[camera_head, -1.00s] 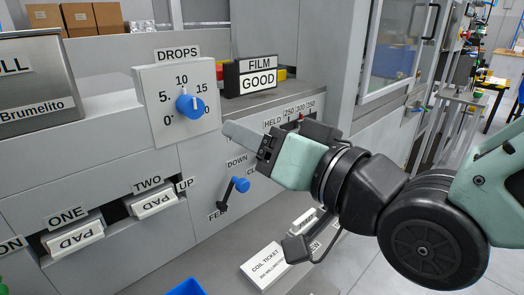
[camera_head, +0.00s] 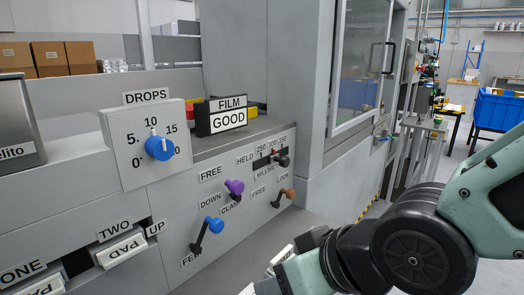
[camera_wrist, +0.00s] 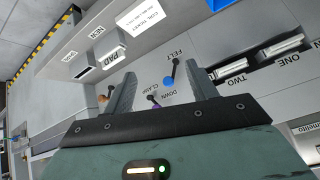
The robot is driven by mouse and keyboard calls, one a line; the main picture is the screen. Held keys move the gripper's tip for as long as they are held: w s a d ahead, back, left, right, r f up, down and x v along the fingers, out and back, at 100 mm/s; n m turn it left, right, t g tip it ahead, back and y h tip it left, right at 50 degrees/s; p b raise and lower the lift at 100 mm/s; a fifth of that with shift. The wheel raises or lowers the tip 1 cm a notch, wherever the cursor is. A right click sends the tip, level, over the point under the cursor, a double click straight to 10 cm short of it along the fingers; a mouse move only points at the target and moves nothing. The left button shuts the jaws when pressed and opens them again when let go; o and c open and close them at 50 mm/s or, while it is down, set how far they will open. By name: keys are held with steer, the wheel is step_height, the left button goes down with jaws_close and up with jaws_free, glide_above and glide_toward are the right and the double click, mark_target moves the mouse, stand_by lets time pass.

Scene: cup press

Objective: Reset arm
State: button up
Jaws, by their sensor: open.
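My gripper (camera_wrist: 162,74) is open in the wrist view, with its two fingers apart and nothing between them. Beyond the fingers are the panel's blue-knobbed FELT lever (camera_wrist: 169,82) and the purple CLAMP knob (camera_wrist: 153,101); I see no contact with either. In the head view my arm comes in from the lower right, bent low in front of the panel. Its far end drops towards the bottom edge, so the fingers are not clearly seen there.
The panel carries a blue DROPS dial (camera_head: 159,147), a blue-knobbed lever (camera_head: 214,225), a purple knob (camera_head: 235,187) and an orange-knobbed lever (camera_head: 288,193). A FILM GOOD block (camera_head: 222,117) sits on the ledge. A COIL TICKET card (camera_wrist: 147,18) lies below the panel.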

steer(key=s+d+f+n+g+h, duration=0.1)
steer(key=s+d+f+g+h, duration=0.35)
steer(key=s+d, duration=0.45)
step_height(320, 180, up, 22)
steer(key=d+g+p, duration=0.1)
steer(key=p, duration=2)
steer(key=shift+d+h, duration=0.3)
steer(key=shift+h, duration=0.15)
steer(key=shift+w+f, duration=0.1)
